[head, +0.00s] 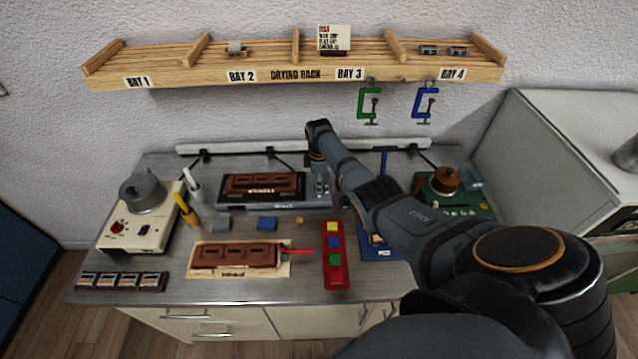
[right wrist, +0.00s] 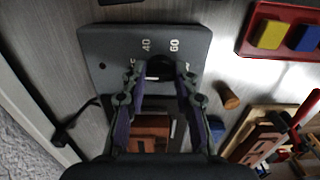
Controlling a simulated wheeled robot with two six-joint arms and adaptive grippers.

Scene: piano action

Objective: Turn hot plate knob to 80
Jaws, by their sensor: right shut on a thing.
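The hot plate (head: 285,205) is a grey unit at the back middle of the bench, with a brown moulded piece (head: 262,183) on its dark top. In the right wrist view its grey panel (right wrist: 105,50) carries a dark round knob (right wrist: 160,66), with the marks 40 and 60 readable near it. Other marks are partly hidden by the fingers. My right gripper (right wrist: 160,82) is shut on the knob, one finger on each side. In the head view the right gripper (head: 320,188) is at the hot plate's right end. The knob's pointer cannot be made out. My left gripper is not in view.
A cream unit (head: 118,238) with a red knob and grey pot stands left. A second brown piece (head: 235,257) lies on a board in front. A red tray (head: 336,277) of coloured blocks is right of it. A green unit (head: 470,208) stands right. A wooden rack (head: 270,75) hangs above.

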